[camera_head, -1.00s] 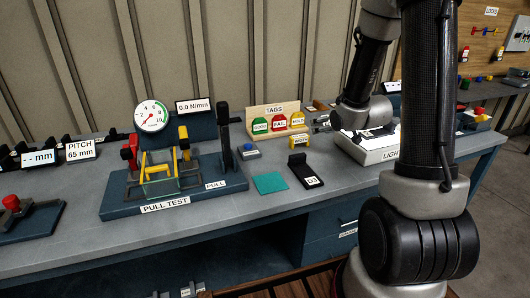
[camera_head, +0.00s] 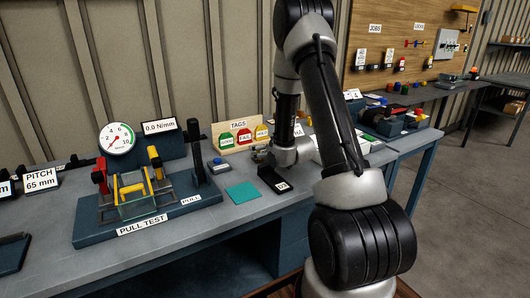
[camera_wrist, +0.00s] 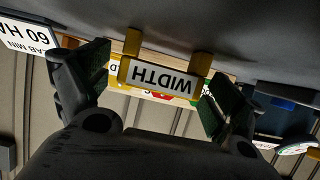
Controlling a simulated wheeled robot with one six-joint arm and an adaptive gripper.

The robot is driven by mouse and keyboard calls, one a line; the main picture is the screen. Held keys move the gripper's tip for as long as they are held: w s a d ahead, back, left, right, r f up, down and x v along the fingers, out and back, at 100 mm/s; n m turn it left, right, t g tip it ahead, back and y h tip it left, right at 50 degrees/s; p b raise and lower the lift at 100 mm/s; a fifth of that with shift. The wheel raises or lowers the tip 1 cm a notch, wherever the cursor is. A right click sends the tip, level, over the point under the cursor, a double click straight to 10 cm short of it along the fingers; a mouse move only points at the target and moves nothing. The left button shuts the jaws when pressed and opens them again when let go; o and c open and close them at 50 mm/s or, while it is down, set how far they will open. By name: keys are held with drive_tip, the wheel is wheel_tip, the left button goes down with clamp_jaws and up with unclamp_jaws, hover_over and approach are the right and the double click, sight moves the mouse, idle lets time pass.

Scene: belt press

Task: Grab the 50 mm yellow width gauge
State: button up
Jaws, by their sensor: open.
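The yellow width gauge (camera_wrist: 160,76) fills the middle of the wrist view, which is upside down. It has a white WIDTH label and two yellow legs on the grey bench. My gripper (camera_wrist: 158,84) is open, with one dark finger pad on each side of the gauge. Gaps show between the pads and the gauge, and I cannot tell exactly how deep it sits between them. In the head view my gripper (camera_head: 262,156) is low over the bench in front of the tag rack, and it largely hides the gauge there.
The TAGS rack (camera_head: 239,133) with green, red and yellow tags stands just behind. The pull test rig (camera_head: 140,195) is to the left, with a teal square (camera_head: 242,194) and a black D3 stand (camera_head: 272,178) in front.

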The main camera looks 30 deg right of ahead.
drive_tip(key=c, duration=1.2)
drive_tip(key=shift+c, duration=0.2)
wheel_tip(320, 180, up, 10)
drive_tip(key=shift+r, duration=0.1)
